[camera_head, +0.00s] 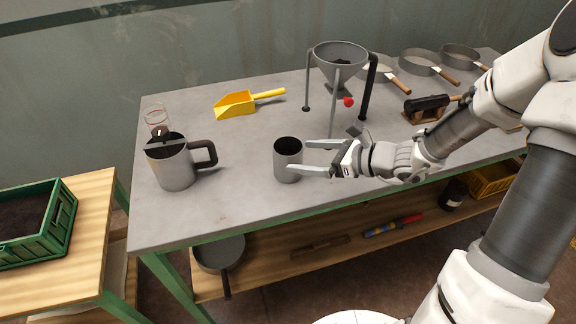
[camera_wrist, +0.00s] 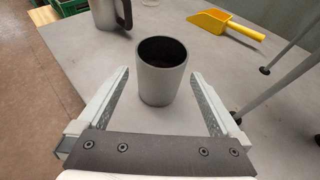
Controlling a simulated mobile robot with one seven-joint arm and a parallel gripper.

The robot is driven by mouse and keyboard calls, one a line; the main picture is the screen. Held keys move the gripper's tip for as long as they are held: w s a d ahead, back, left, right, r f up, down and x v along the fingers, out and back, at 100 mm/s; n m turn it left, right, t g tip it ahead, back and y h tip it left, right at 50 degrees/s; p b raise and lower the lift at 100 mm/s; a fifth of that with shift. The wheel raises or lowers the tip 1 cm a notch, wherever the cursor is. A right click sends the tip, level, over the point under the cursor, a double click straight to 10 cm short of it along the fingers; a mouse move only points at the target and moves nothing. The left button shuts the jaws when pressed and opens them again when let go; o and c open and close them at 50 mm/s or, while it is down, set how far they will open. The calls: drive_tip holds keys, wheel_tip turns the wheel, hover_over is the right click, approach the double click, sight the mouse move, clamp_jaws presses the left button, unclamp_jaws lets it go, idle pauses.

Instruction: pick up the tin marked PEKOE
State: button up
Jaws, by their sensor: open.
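A plain grey cylindrical tin (camera_head: 286,164) with a dark inside stands upright on the grey bench top. It shows in the middle of the wrist view (camera_wrist: 161,80). No PEKOE marking can be read on the side that shows. My gripper (camera_head: 305,158) is open, with its two fingers pointing at the tin from the right in the head view. In the wrist view the fingers (camera_wrist: 160,95) lie either side of the tin's near part, with gaps, and nothing is held.
A grey handled jug (camera_head: 173,166) and a clear glass (camera_head: 156,116) stand to the left. A yellow scoop (camera_head: 237,104) lies behind. A funnel on legs (camera_head: 340,60) stands behind my gripper, its legs close by. The bench front edge (camera_head: 230,236) is near.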

sight(276, 144)
drive_tip(key=b+x, duration=0.2)
drive_tip(key=x, duration=0.6)
drive_tip(key=shift+w+a, duration=0.2)
drive_tip(key=shift+a, duration=0.15)
drive_tip(key=shift+r, duration=0.1)
drive_tip(key=c, duration=1.2)
drive_tip(key=shift+r, duration=0.2)
drive_tip(key=shift+r+p, duration=0.5)
drive_tip(key=shift+r, duration=0.65)
drive_tip(key=d+r+p, duration=0.4)
drive_tip(key=d+r, duration=0.4)
drive_tip(key=d, duration=0.3)
drive_tip(key=shift+d+p, duration=0.3)
